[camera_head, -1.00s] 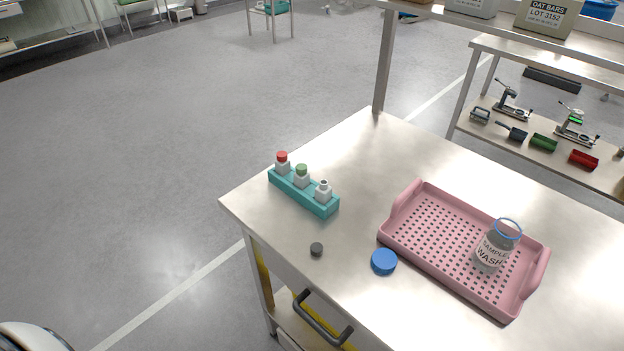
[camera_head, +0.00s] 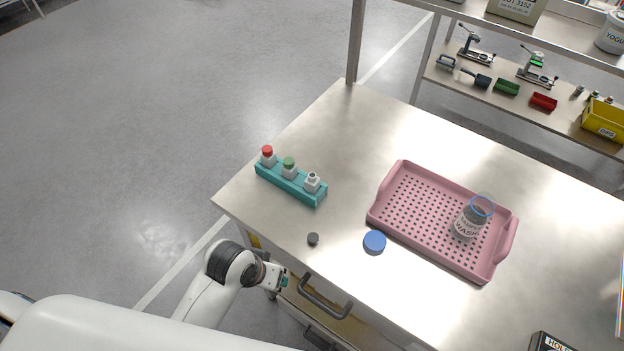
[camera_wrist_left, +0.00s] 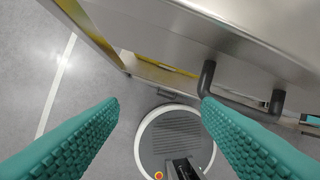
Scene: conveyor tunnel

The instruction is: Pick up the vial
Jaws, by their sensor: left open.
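A teal rack (camera_head: 291,184) stands near the table's left corner with three small white vials upright in it. One is a red-capped vial (camera_head: 268,157), one a green-capped vial (camera_head: 289,169), and one an uncapped vial (camera_head: 312,183) with an open neck. A small dark grey cap (camera_head: 313,239) lies on the table near the front edge. My left gripper (camera_head: 284,280) is off the table's front edge, apart from the rack. In the left wrist view its teal fingers (camera_wrist_left: 160,103) are spread and empty, with no vial in sight. My right gripper is not in view.
A pink perforated tray (camera_head: 391,218) holds a sample wash jar (camera_head: 469,219). A blue lid (camera_head: 375,241) lies left of it. A drawer handle (camera_head: 324,298) juts from the table front near my left gripper. The tabletop between rack and tray is clear.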

